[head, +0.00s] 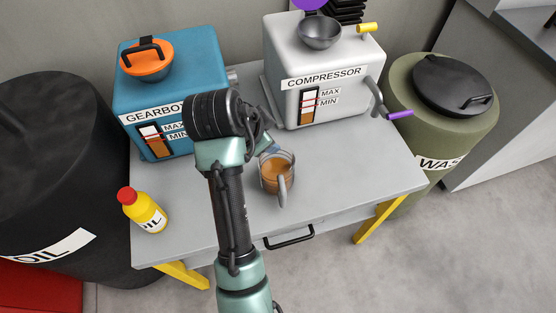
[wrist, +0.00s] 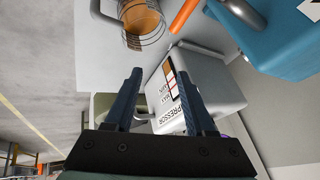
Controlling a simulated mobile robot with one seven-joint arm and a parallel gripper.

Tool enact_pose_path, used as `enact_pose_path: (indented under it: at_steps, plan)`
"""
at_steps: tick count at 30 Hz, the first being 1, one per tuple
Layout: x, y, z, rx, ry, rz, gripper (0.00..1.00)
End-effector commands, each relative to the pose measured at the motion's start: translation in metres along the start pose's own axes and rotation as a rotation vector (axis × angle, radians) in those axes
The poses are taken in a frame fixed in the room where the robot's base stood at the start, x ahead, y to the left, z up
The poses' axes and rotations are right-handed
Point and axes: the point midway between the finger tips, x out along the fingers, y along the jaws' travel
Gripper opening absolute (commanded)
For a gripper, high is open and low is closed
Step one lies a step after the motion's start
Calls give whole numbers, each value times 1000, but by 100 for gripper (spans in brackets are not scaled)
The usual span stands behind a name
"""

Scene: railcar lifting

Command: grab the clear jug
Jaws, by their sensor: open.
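The clear jug (head: 277,172) stands upright on the grey table with brown liquid inside and its handle toward the front. It also shows at the top of the wrist view (wrist: 143,18), partly cut off by the frame edge. My gripper (wrist: 158,73) is open and empty, its two dark blue fingers apart. The jug lies beyond the fingertips in the wrist view, not between them. In the head view my arm hides most of the gripper, which is close to the jug's back left side.
A blue gearbox (head: 205,60) and a white compressor (head: 349,62) stand at the table's back. A yellow oil bottle (head: 146,214) is at the front left. A black oil barrel (head: 45,150) and a green waste barrel (head: 428,122) flank the table (head: 345,185), whose front right is clear.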

Motion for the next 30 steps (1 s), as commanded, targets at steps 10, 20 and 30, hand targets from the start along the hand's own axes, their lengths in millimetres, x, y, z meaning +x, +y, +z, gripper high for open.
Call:
enact_pose_path:
  at_steps: [10,20,30]
  plan:
    - [21,65,68,327,-29,457,55]
    - [68,91,76,340,-26,474,55]
    - [97,103,78,340,-26,470,55]
